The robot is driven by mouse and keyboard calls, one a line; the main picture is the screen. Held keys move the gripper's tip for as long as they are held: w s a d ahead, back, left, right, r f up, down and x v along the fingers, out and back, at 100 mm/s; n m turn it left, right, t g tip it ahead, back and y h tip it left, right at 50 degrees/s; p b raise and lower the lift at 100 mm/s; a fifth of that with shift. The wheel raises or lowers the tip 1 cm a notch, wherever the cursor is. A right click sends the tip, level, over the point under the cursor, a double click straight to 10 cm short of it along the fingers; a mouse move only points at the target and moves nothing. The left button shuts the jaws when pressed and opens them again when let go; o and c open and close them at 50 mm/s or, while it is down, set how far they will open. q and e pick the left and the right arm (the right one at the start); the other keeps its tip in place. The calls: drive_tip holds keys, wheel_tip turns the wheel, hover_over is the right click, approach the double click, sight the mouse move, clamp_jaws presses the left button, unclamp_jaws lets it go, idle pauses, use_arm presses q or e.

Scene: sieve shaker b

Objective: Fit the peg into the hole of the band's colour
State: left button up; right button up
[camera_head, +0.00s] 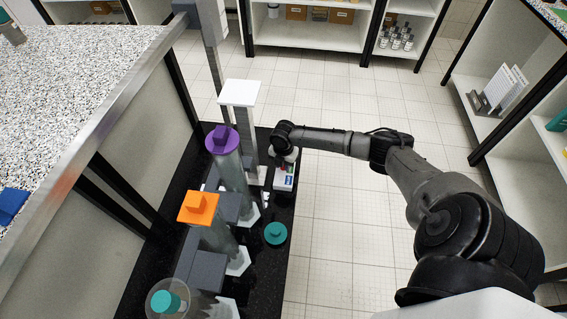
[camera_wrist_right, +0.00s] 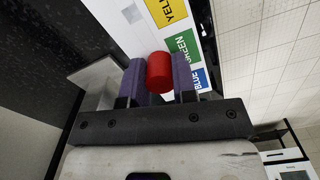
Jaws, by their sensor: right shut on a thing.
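My right gripper (camera_wrist_right: 160,78) is shut on a red cylindrical peg (camera_wrist_right: 159,72), held between its two purple finger pads in the right wrist view. No separate band shows on the visible part of the peg. Beyond it is a white board (camera_wrist_right: 193,63) with a yellow label (camera_wrist_right: 166,11), a green label (camera_wrist_right: 184,46) and a blue label (camera_wrist_right: 201,79). I cannot make out the holes. In the head view, the right wrist is over the labelled board (camera_head: 283,183) on the black bench; the fingers are mostly hidden there. My left gripper is not in view.
Left of the board stand glass columns with a purple cap (camera_head: 222,139), an orange cap (camera_head: 198,208) and a teal piece (camera_head: 166,301). A white-topped post (camera_head: 239,92) is close behind. A teal disc (camera_head: 275,233) lies in front on the bench. Open floor is at right.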

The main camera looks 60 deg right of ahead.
drive_tip(key=shift+f, duration=0.2)
drive_tip(key=o, duration=1)
drive_tip(key=shift+c, duration=0.2)
drive_tip(key=shift+r, duration=0.15)
drive_tip(key=shift+r, duration=0.3)
wheel_tip(320, 180, up, 13)
drive_tip(key=p, duration=0.5)
drive_tip(key=shift+p, duration=0.4)
